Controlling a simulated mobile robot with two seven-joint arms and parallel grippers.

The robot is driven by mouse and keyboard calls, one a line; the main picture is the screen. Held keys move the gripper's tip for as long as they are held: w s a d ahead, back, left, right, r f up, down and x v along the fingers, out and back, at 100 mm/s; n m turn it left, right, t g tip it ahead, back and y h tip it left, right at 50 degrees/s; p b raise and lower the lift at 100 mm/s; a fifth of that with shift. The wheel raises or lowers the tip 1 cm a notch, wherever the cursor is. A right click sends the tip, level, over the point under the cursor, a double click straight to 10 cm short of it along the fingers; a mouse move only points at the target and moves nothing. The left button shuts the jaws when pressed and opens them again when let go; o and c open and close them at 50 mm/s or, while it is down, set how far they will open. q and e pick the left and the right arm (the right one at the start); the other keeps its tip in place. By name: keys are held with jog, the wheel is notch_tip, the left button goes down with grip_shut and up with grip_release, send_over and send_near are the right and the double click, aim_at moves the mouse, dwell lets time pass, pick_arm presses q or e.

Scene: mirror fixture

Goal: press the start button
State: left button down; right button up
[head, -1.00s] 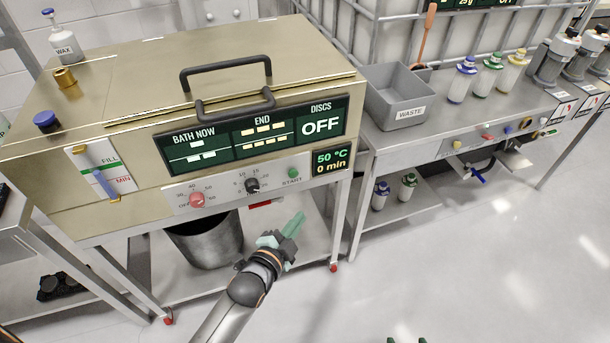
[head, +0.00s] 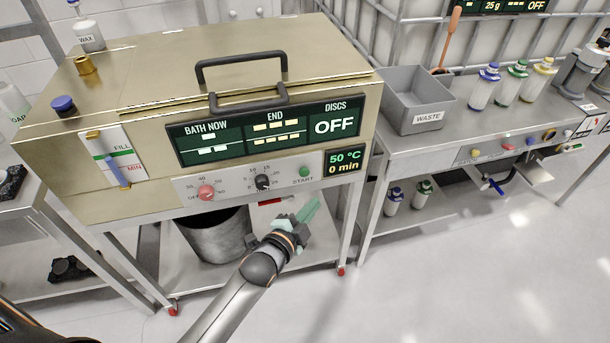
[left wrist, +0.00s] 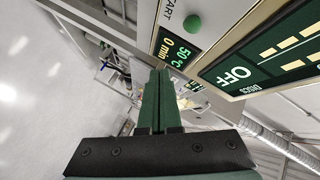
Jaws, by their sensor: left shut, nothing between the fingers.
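The green start button (head: 305,171) sits on the pale control strip of the brass-coloured machine (head: 150,180), above the word START. It also shows in the left wrist view (left wrist: 193,23), near the top. My left gripper (head: 312,210) is shut and empty, its green fingers pointing up and right. In the head view it appears below the button, and I see no contact. In the left wrist view its closed fingers (left wrist: 157,88) appear below the button and apart from it. My right gripper is not in view.
A black dial (head: 263,182) and a red knob (head: 206,192) share the strip left of the button. A small display (head: 345,161) reads 50 °C, 0 min. A metal bucket (head: 213,235) stands under the machine. A grey waste bin (head: 418,100) is on the right-hand bench.

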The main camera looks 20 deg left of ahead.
aim_at(304, 173)
pick_arm(q)
jog(key=w+a+b, duration=0.1)
jog(key=w+a, duration=0.2)
jog(key=w, duration=0.2)
jog(key=shift+w+a+b, duration=0.15)
jog(key=shift+a+b, duration=0.15)
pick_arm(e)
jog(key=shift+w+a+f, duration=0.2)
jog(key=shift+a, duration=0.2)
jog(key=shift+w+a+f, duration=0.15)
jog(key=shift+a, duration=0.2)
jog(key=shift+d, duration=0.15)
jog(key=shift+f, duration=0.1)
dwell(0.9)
pick_arm(q)
jog(key=shift+w+a, duration=0.2)
jog(key=shift+w, duration=0.15)
